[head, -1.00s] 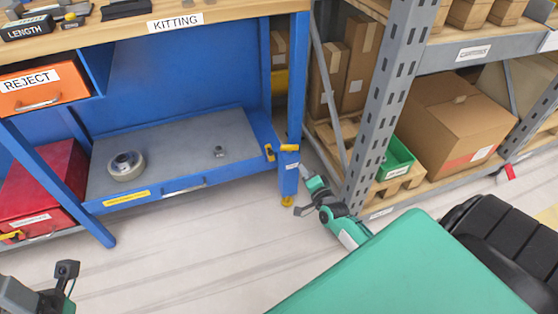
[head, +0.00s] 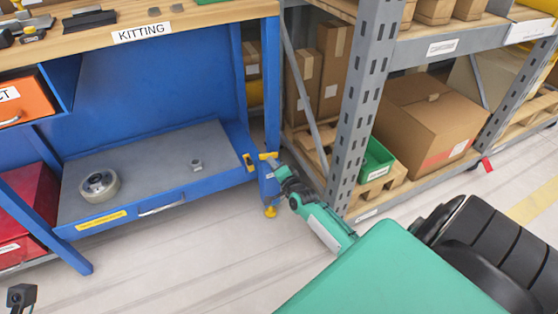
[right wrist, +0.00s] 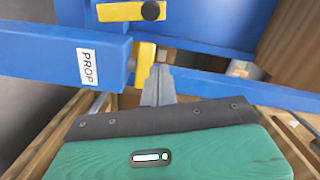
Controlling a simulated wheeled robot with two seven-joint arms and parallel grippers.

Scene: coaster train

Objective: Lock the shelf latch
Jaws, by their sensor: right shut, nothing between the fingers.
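The blue tray shelf (head: 140,165) sits low in the kitting bench. A yellow latch with a black knob (head: 249,161) is on its right end; the right wrist view shows the yellow latch bar (right wrist: 122,12) lying across the blue frame. A blue bar labelled PROP (right wrist: 50,58) ends in a yellow block (right wrist: 145,65); in the head view this prop (head: 266,185) hangs at the bench's right leg. My right gripper (head: 277,166) is shut and empty. Its fingertips (right wrist: 160,72) are beside the yellow block, below the latch bar; I cannot tell whether they touch.
A tape roll (head: 99,185) and a small metal part (head: 197,165) lie on the shelf. A grey rack upright (head: 361,110) stands close right of my right arm, with a green bin (head: 376,160) and cardboard box (head: 425,118) behind. Floor in front is clear.

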